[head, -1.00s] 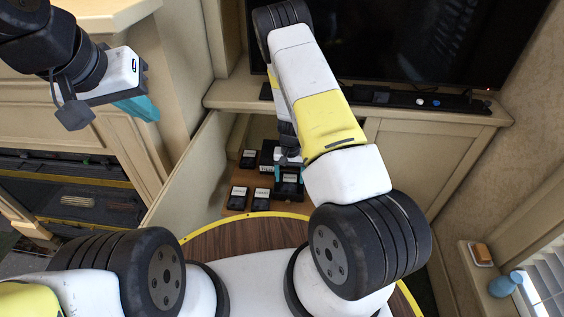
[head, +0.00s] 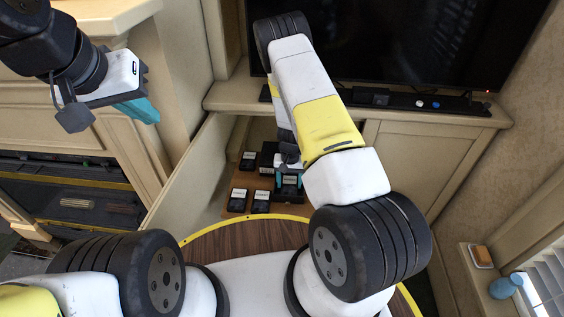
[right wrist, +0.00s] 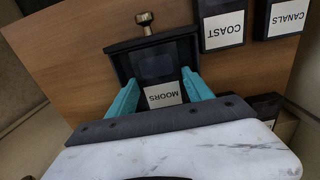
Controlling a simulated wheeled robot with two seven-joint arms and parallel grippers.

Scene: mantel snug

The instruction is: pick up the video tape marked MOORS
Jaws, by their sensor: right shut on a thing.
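The black video tape marked MOORS (right wrist: 160,72) lies between the teal fingers of my right gripper (right wrist: 160,100), its white label facing up and upside down in the right wrist view. The fingers are shut on its two sides. In the head view my right gripper (head: 290,182) is at this tape in the low open cabinet, partly hidden by my arm. My left gripper (head: 138,110) is at the upper left, far from the tapes; its finger gap does not show clearly.
Tapes marked COAST (right wrist: 222,24) and CANALS (right wrist: 287,16) lie close by. Several more tapes, such as this one (head: 238,199), lie on the wooden shelf (right wrist: 75,60). A brass knob (right wrist: 145,18) is near the held tape's far end. An open cabinet door (head: 185,175) stands left.

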